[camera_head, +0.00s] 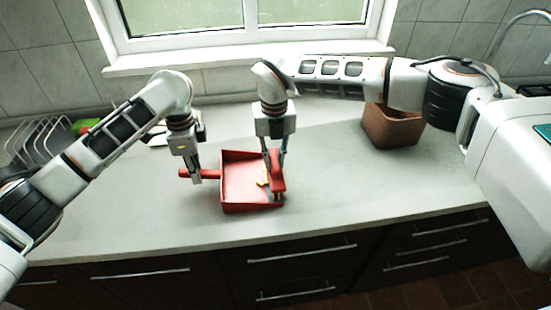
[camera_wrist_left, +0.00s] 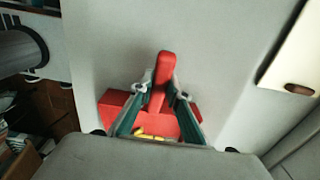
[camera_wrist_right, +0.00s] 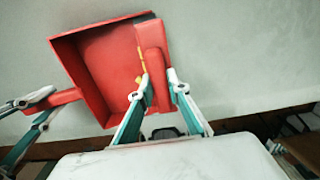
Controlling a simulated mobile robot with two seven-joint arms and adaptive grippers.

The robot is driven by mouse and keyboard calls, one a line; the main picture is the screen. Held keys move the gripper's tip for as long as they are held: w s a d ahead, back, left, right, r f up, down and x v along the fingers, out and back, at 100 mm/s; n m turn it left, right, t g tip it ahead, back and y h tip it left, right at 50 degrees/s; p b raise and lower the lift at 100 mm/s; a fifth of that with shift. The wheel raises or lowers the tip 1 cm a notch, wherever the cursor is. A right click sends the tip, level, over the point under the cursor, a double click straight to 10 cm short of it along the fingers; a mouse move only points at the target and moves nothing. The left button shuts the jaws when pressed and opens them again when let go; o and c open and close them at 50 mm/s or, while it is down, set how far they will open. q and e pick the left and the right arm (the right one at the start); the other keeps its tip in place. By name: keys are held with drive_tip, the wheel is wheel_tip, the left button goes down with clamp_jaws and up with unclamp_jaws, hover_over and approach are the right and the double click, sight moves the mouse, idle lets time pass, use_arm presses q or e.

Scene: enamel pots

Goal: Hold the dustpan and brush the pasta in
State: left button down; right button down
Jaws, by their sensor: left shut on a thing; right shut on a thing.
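The red dustpan (camera_head: 243,176) lies on the counter, its open side to the right and its handle (camera_head: 209,174) to the left. My left gripper (camera_head: 194,178) is shut on that handle, which also shows in the left wrist view (camera_wrist_left: 160,85). My right gripper (camera_head: 272,160) is shut on the red brush (camera_head: 278,175), upright at the dustpan's open side; the brush also shows in the right wrist view (camera_wrist_right: 153,68). Yellow pasta (camera_head: 262,184) lies at the dustpan's open side beside the brush, and it shows in the right wrist view (camera_wrist_right: 139,80). The gripper partly hides it.
A brown container (camera_head: 392,128) stands at the back right. A wire dish rack (camera_head: 38,143) is at the left, and a white board (camera_head: 160,138) lies behind my left arm. The counter (camera_head: 350,185) right of the dustpan is clear up to its front edge.

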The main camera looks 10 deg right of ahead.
drive_tip(key=shift+a+r, duration=0.2)
drive_tip(key=shift+a, duration=1.75)
drive_tip(key=shift+a, duration=0.1)
drive_tip(key=shift+a, duration=1.1)
drive_tip(key=shift+d+r, duration=0.1)
drive_tip(key=shift+r, duration=0.05)
drive_tip(key=r, duration=0.1)
drive_tip(key=d+r, duration=0.1)
drive_tip(key=r, duration=0.3)
drive_tip(key=shift+d, duration=0.35)
